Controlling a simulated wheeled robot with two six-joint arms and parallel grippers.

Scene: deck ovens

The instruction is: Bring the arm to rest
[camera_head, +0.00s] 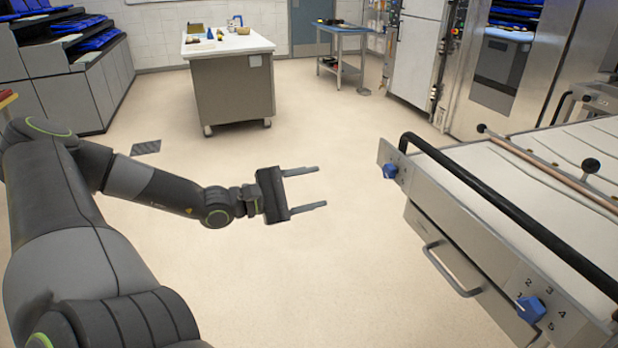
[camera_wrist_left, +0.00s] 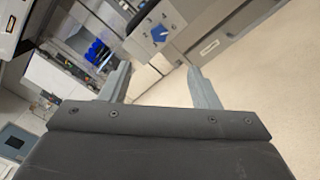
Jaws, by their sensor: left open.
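My left arm (camera_head: 150,185) reaches in from the left in the head view. My left gripper (camera_head: 324,187) is at its end, with two parallel fingers spread apart and nothing between them. It is held over open floor, left of the deck oven front and apart from it. In the left wrist view the two fingers of the left gripper (camera_wrist_left: 162,85) are also apart and empty. My right gripper does not show in either view.
A deck oven (camera_head: 450,262) with a black rail (camera_head: 510,225), blue knobs (camera_head: 390,171) and a handle (camera_head: 452,270) stands at the right. A wheeled worktable (camera_head: 235,95) and a small side table (camera_head: 343,52) stand farther back. The floor (camera_head: 290,270) between is clear.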

